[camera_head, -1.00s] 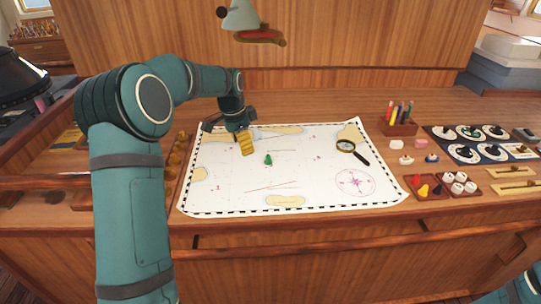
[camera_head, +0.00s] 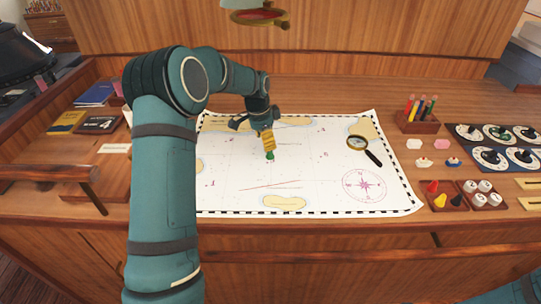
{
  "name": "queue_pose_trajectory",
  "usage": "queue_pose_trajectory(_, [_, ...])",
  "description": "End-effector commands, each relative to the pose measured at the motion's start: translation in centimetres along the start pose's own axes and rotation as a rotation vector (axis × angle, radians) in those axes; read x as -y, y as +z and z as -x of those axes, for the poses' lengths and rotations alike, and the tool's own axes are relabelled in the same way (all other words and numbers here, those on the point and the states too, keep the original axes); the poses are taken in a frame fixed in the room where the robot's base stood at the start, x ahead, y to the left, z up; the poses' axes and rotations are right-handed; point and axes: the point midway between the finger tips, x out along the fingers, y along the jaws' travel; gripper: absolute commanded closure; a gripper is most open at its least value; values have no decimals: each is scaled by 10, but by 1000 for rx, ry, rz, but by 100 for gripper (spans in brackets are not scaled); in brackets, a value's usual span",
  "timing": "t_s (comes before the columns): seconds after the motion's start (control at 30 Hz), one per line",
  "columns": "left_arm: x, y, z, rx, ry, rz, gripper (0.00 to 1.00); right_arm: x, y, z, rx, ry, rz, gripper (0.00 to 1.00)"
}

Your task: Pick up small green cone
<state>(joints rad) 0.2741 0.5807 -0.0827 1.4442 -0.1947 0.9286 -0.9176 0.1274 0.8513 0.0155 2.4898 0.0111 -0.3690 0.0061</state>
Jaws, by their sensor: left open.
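The small green cone (camera_head: 270,155) stands on the white sea chart (camera_head: 320,190), near the middle of its upper half. My left gripper (camera_head: 266,140) reaches down over the chart from the left, with its yellow finger pad right above and behind the cone. It is open and holds nothing that I can see. The pad overlaps the cone's top in the picture, and I cannot tell if they touch. My right gripper is out of view.
A magnifying glass (camera_head: 359,143) lies on the chart's right part. Right of the chart are a pencil holder (camera_head: 416,124), trays of coloured cones (camera_head: 437,198) and white pieces (camera_head: 482,197), and dial panels. Books (camera_head: 94,93) lie at the left. The chart around the cone is clear.

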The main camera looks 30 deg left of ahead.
Motion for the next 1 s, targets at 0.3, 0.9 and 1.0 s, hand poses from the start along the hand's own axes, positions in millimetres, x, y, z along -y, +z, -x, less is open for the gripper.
queue_pose_trajectory(0.3, [0,-3,-20,0,1,0,43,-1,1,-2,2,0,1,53])
queue_pose_trajectory(0.9, [1,-8,-59,-1,-1,1,58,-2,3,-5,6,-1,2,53])
queue_pose_trajectory(1.0, [1,-8,-59,-1,-1,1,94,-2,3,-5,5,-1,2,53])
